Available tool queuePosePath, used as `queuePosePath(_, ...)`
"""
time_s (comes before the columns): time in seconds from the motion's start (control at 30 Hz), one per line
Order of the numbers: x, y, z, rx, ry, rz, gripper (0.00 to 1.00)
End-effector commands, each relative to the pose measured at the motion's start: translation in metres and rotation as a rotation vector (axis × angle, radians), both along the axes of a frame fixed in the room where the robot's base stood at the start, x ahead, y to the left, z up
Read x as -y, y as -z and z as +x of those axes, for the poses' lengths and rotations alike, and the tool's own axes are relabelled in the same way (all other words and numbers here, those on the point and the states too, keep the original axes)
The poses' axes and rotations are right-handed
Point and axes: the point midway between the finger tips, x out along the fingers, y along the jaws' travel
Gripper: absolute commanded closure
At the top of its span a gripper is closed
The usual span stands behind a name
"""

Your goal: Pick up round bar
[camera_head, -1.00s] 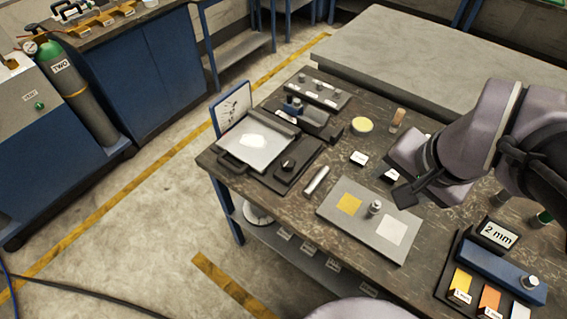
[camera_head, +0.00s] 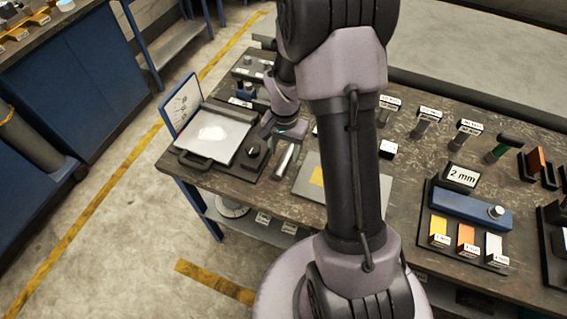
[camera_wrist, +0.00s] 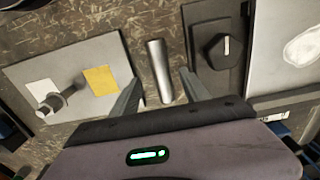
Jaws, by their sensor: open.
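The round bar (camera_head: 285,161) is a short silver metal cylinder lying on the dark worn table, between the black knob unit and the grey plate. My gripper (camera_wrist: 158,82) is open, with one finger on each side of the bar and a gap to both. Nothing is held. In the head view my gripper (camera_head: 283,133) is at the table just above the bar, partly hidden by my arm.
Left of the bar is the black knob unit (camera_head: 254,152) with a white-topped tray (camera_head: 213,137). Right of it is a grey plate (camera_wrist: 70,75) with yellow and white squares and an upright post (camera_wrist: 55,102). A 2 mm block set (camera_head: 465,220) stands farther right.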

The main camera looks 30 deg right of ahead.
Motion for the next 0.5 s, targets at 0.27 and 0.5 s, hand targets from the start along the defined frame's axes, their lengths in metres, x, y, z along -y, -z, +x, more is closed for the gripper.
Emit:
queuePosePath(0.27, 0.006, 0.047, 0.005, -0.001, 0.000, 0.002, 0.46)
queuePosePath(0.5, 0.005, 0.052, 0.005, 0.001, 0.000, 0.002, 0.46)
